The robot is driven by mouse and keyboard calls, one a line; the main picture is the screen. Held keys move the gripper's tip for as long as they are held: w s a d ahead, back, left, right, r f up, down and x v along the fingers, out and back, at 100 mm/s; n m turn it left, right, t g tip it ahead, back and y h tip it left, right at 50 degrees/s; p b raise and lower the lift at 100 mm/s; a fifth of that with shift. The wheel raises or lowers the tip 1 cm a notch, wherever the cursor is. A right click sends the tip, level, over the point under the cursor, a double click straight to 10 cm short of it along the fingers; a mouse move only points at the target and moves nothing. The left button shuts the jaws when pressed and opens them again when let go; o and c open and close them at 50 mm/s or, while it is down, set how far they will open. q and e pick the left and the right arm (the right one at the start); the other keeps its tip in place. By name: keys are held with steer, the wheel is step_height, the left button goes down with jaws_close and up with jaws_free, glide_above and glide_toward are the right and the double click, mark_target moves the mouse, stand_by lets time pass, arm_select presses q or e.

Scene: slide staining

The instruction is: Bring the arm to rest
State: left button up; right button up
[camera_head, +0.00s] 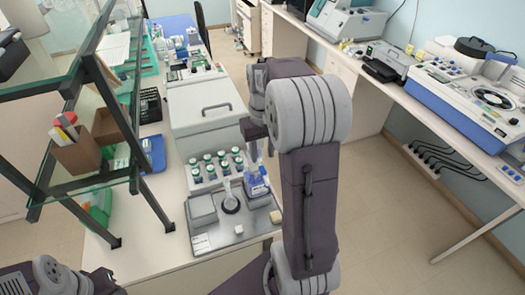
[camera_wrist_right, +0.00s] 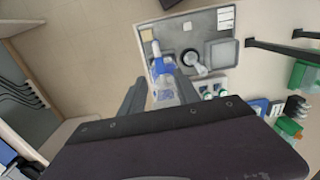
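My right gripper (camera_head: 254,158) hangs fingers down over the grey tray (camera_head: 201,243) on the bench. Its fingers are spread apart in the right wrist view (camera_wrist_right: 161,88). A clear bottle with a blue label (camera_head: 257,187) stands on the tray below the gripper. In the wrist view the bottle (camera_wrist_right: 163,82) shows in the gap between the fingers, and I see no grip on it. My left arm (camera_head: 50,277) shows only at the lower left edge; its gripper is out of view.
A small dish or stand with a dark ring (camera_head: 231,204) sits left of the bottle. Several green-capped bottles (camera_head: 217,165) stand behind, before a white lidded box (camera_head: 205,106). A glass shelf (camera_head: 85,185) rises at left. Instruments (camera_head: 470,95) line the right bench; open floor lies between.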

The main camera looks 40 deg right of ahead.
steer(key=shift+r, duration=1.25)
